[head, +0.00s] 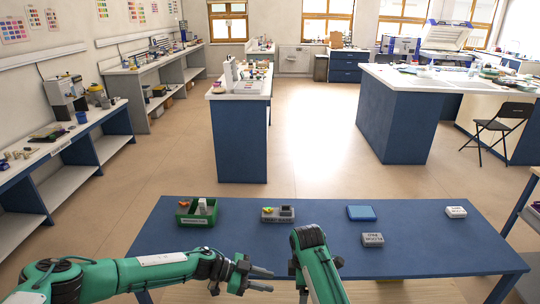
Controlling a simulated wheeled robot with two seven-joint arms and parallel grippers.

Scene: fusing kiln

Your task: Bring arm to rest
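My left arm (150,270) comes in from the left, low over the near edge of the blue table (420,262). My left gripper (268,281) points right, its two dark fingers apart with nothing between them. My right arm (318,268) rises from the bottom middle, with a bent dark joint at its top near the table's front edge.
On the table are a green bin (186,218) with items, a grey tray (270,219) with small pieces, a blue block (361,213), a grey labelled block (372,240) and a white labelled block (456,212). The table's right part is mostly clear. Open floor (310,150) lies beyond.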

